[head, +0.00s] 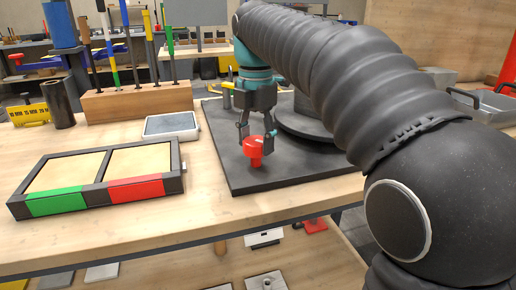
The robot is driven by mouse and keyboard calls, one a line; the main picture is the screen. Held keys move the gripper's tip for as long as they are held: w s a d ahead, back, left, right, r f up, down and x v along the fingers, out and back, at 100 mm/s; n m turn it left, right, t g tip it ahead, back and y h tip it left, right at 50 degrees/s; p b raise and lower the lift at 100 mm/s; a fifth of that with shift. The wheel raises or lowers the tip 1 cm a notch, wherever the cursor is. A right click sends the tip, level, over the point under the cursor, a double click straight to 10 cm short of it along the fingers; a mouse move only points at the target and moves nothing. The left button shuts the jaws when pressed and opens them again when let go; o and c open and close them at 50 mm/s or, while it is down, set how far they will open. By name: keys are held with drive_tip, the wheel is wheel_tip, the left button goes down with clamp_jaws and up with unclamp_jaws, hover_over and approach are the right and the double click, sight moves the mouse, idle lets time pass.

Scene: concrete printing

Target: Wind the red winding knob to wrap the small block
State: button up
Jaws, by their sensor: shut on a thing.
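The red winding knob (254,147) stands near the front left of a dark flat board (240,181) on the wooden table. My gripper (256,143) points down over it, with one finger on each side, and is shut on the knob. A round dark disc (304,127) lies on the board behind and to the right, partly hidden by my arm. I cannot make out the small block; my arm covers much of the board's right side.
A two-part tray (77,201) with green and red front labels sits at the left. Behind it are a grey pad (171,126) and a wooden tool block (137,101) holding upright tools. A dark cylinder (58,104) stands at the far left. Bare tabletop lies in front.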

sight(255, 140)
drive_tip(key=o, duration=1.5)
drive_tip(key=shift+o, duration=0.2)
drive_tip(key=shift+r, duration=0.1)
drive_tip(key=shift+r, duration=2.9)
